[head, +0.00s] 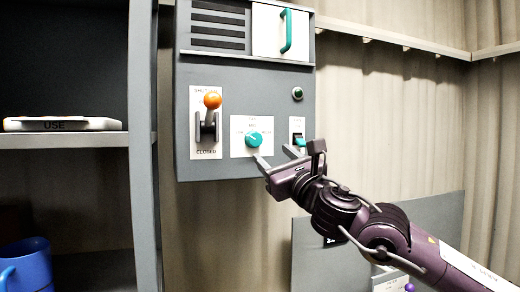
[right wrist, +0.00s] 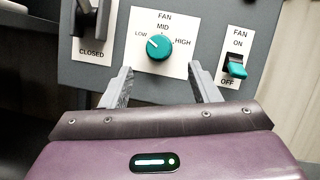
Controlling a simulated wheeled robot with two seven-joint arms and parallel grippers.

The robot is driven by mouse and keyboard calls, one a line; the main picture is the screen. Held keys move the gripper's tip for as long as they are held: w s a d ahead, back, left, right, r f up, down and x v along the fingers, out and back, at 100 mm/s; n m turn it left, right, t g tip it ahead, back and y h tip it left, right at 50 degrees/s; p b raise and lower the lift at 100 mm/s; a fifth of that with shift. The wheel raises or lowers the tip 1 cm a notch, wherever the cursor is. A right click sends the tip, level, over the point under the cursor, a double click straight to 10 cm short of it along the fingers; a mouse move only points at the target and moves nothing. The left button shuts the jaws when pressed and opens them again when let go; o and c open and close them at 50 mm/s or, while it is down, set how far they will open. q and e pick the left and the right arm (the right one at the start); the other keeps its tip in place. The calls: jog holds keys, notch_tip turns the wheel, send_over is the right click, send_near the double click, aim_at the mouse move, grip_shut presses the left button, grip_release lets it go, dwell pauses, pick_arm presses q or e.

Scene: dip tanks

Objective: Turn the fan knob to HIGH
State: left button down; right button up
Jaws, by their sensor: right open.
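The fan knob (head: 253,139) is a round teal dial on a white plate on the grey wall panel. In the right wrist view the knob (right wrist: 158,47) has LOW, MID and HIGH marked around it. Its small white mark points to the upper left, toward the LOW side. My right gripper (head: 277,157) is open, just in front of and below the knob plate. In the right wrist view its two fingers (right wrist: 161,82) stand apart below the knob, one to each side, with nothing between them. My left gripper is not in view.
A teal fan switch (right wrist: 236,69) marked ON and OFF is right of the knob. An orange-tipped lever (head: 212,101) on a plate marked CLOSED is to the left. A grey shelf (head: 80,139) with a white item and a blue container (head: 27,266) stand further left.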

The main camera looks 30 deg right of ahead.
aim_at(257, 143)
jog(key=p+x, duration=0.5)
jog(key=x, duration=0.2)
jog(key=shift+w+p, duration=0.3)
jog(key=shift+w, duration=0.2)
jog(key=c, duration=1)
